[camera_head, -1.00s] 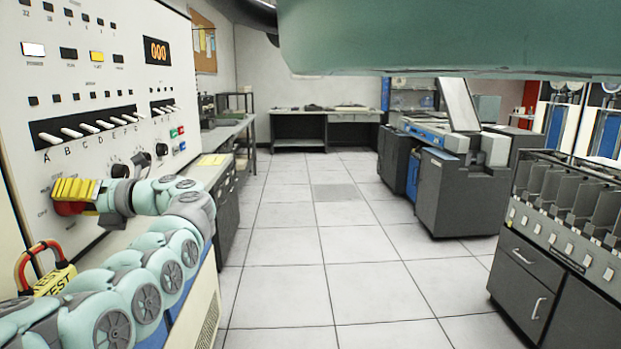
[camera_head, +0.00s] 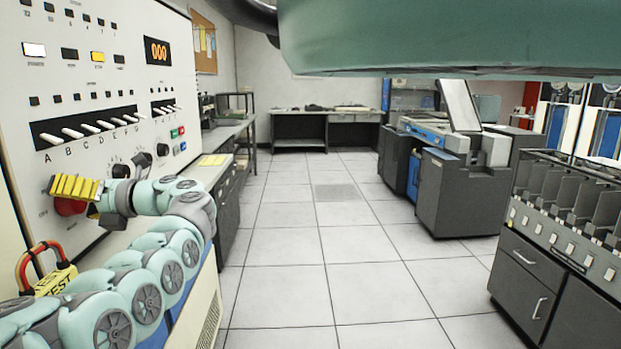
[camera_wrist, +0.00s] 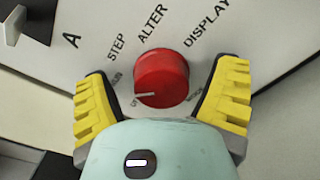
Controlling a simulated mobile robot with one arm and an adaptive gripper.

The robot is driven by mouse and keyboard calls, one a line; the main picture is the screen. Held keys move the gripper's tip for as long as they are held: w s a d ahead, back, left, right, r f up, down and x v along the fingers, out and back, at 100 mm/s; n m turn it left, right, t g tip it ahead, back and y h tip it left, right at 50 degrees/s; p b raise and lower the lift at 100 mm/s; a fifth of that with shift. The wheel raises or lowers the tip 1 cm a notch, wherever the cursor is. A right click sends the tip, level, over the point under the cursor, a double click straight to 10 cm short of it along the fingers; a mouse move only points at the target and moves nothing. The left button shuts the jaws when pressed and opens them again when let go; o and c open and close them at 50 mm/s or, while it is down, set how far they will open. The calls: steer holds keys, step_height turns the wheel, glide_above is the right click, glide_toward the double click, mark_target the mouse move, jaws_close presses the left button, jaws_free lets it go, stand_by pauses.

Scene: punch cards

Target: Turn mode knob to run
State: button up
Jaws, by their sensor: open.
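The mode knob (camera_wrist: 161,80) is a round red dial with a white pointer line on the white panel. In the wrist view the line points left, toward a small label that is hard to read. STEP, ALTER and DISPLAY are printed around the knob's upper side; smaller labels beside the fingers are partly hidden. My gripper (camera_wrist: 160,90) is open, one yellow finger on each side of the knob, with visible gaps and no contact seen. In the head view the red knob (camera_head: 69,207) shows just below the upper yellow finger of my gripper (camera_head: 76,200).
The white console panel (camera_head: 100,25) has a row of lettered switches (camera_head: 90,127) and a black dial (camera_head: 141,161) near my wrist. Floor (camera_head: 330,245) is clear; grey cabinets (camera_head: 540,280) stand at right.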

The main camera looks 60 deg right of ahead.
steer(key=v, duration=1.2)
steer(key=shift+d, duration=0.1)
